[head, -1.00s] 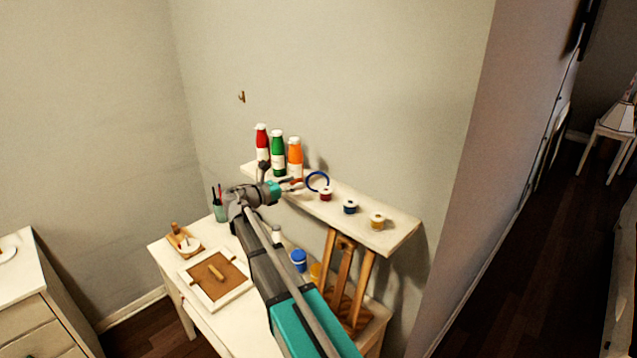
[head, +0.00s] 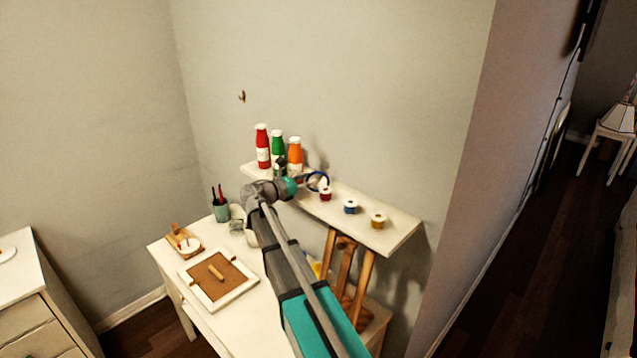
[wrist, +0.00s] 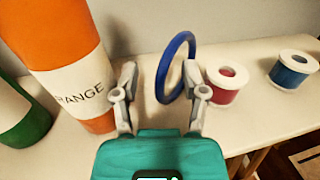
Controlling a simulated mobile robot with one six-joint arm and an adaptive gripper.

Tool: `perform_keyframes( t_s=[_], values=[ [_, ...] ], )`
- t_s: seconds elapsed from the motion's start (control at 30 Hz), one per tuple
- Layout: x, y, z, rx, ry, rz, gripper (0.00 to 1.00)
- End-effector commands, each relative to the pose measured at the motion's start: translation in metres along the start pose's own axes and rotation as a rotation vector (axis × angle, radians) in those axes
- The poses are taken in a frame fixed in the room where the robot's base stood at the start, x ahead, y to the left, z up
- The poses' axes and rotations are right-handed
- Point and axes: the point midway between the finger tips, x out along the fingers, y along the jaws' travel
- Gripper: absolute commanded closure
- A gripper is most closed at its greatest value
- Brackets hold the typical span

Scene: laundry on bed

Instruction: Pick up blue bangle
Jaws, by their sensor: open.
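The blue bangle (wrist: 163,77) stands upright on the wall shelf, between an orange bottle and a red spool. In the head view the bangle (head: 322,176) shows behind my gripper, partly hidden by it. My gripper (wrist: 159,80) is open, with one finger on the left of the bangle and the other on its right. The bangle's near edge lies between the fingertips; I cannot tell whether either finger touches it. In the head view my gripper (head: 313,182) is at the shelf, just in front of the bangle.
The orange bottle (wrist: 62,62) stands close to the left finger. The red spool (wrist: 226,84) is close to the right finger, with a blue spool (wrist: 293,70) further right. The white shelf (head: 390,236) also holds green and red bottles. A desk (head: 205,305) is below.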

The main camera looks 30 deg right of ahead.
Motion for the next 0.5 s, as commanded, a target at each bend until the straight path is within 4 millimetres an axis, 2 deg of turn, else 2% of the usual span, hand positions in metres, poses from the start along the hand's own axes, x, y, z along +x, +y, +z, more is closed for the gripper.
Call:
perform_keyframes(
  t_s=[0.47,0.5],
  values=[
    [-0.0003,0.0000,0.0000,0.000,0.000,0.000,0.44],
    [-0.0003,0.0000,0.0000,0.000,0.000,0.000,0.47]
  ],
)
